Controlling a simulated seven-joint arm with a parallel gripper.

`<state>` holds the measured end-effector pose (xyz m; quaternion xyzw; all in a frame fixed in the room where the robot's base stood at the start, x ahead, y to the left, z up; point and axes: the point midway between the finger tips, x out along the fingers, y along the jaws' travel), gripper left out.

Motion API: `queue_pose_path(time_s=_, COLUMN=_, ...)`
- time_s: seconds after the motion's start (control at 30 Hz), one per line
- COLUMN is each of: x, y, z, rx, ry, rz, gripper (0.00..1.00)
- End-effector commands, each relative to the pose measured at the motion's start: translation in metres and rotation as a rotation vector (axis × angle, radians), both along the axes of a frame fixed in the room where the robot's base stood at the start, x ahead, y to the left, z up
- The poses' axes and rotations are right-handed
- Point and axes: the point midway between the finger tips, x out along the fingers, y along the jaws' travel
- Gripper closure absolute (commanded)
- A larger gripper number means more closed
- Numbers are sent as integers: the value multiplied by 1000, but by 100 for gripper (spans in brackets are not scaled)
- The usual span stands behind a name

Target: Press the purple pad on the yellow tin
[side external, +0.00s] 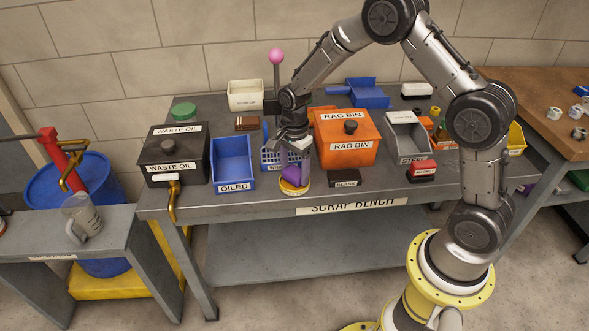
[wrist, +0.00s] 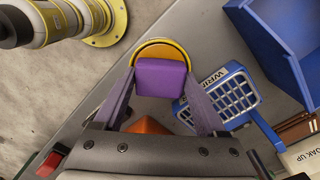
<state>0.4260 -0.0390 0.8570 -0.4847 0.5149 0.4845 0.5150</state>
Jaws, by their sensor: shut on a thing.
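The purple pad (side external: 292,178) is held between the fingers of my gripper (side external: 296,158), which is shut on it. The yellow tin (side external: 294,190) sits near the front edge of the bench, right under the pad. In the wrist view the purple pad (wrist: 160,78) fills the space between the two fingers of my gripper (wrist: 160,88). The yellow tin's rim (wrist: 160,45), with orange inside, shows past the pad. The pad covers the rest of the tin. The pad looks to be at the tin's top; I cannot tell whether it touches.
A blue wringer basket (wrist: 222,98) stands close beside the tin. The blue OILED bin (side external: 232,162) is left, the orange rag bin (side external: 345,138) right and behind. A dark BLANK block (side external: 345,177) lies to the right. The bench's front edge (side external: 390,197) is close.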

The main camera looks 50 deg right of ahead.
Motion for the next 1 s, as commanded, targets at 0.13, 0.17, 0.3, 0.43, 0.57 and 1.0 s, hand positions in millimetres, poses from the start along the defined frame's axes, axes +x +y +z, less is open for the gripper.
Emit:
queue_pose_path(time_s=0.13, x=0, y=0, z=-2, rx=0, ry=0, rz=0, gripper=71)
queue_pose_path(time_s=0.17, x=0, y=0, z=-3, rx=0, ry=0, rz=0, gripper=71)
queue_pose_path(time_s=0.3, x=0, y=0, z=-4, rx=0, ry=0, rz=0, gripper=71)
queue_pose_path(time_s=0.43, x=0, y=0, z=-5, rx=0, ry=0, rz=0, gripper=17)
queue_pose_path(time_s=0.57, x=0, y=0, z=-5, rx=0, ry=0, rz=0, gripper=0)
queue_pose_path(time_s=1.0, x=0, y=0, z=-5, rx=0, ry=0, rz=0, gripper=14)
